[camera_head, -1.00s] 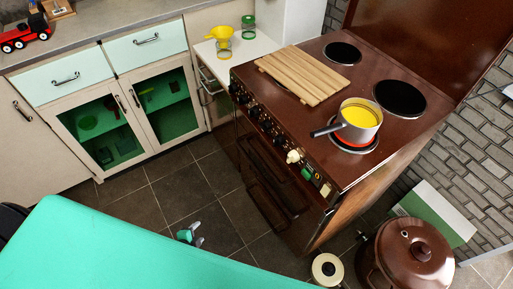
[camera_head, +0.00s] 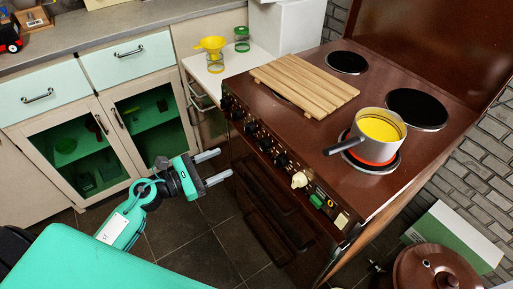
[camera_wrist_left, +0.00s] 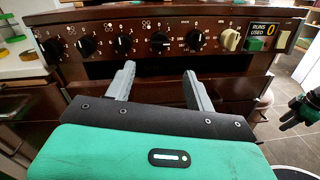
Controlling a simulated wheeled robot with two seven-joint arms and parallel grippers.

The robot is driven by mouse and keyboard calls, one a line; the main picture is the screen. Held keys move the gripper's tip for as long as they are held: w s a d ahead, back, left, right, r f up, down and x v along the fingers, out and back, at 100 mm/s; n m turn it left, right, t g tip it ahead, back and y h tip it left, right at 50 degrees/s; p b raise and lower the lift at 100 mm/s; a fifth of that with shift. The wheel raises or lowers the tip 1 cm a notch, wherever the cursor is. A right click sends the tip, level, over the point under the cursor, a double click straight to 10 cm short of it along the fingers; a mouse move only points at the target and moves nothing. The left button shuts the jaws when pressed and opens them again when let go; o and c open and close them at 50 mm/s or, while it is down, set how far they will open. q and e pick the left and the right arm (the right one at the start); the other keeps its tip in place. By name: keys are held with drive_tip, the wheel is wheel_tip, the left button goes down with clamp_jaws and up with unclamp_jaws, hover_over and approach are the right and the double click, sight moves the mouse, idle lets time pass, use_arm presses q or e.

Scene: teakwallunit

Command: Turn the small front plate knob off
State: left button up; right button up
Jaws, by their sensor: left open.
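The brown stove (camera_head: 300,150) has a row of black knobs on its front panel, with white marks. They show larger in the left wrist view, including a middle knob (camera_wrist_left: 122,43) and a right-hand knob (camera_wrist_left: 195,38). I cannot read which one serves the small front plate. The front plate (camera_head: 372,166) glows red under a grey pot (camera_head: 372,137) with yellow contents. My left gripper (camera_head: 219,167) is open and empty, in front of and below the panel, apart from the knobs. A dark and green gripper (camera_wrist_left: 300,108), seemingly my right, shows at the wrist view's right edge.
A cream knob (camera_head: 299,180) and a green switch (camera_head: 317,201) sit at the panel's right. A slatted wooden board (camera_head: 304,82) lies on the stovetop. The pot handle (camera_head: 344,146) points toward the front. A brown lidded pot (camera_head: 436,268) stands at lower right.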

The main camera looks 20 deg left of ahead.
sight(259, 146)
use_arm(q)
drive_tip(key=p+x, duration=0.2)
drive_tip(key=x, duration=1)
drive_tip(key=shift+w+d+p, duration=0.15)
drive_tip(key=shift+w+p, duration=0.05)
drive_tip(key=shift+p, duration=0.1)
use_arm(e)
wheel_tip(259, 146, down, 8)
drive_tip(key=s, duration=0.1)
drive_tip(key=shift+s+d+g, duration=0.3)
drive_tip(key=shift+s, duration=0.05)
drive_tip(key=shift+r, duration=0.1)
use_arm(q)
drive_tip(key=c, duration=0.9)
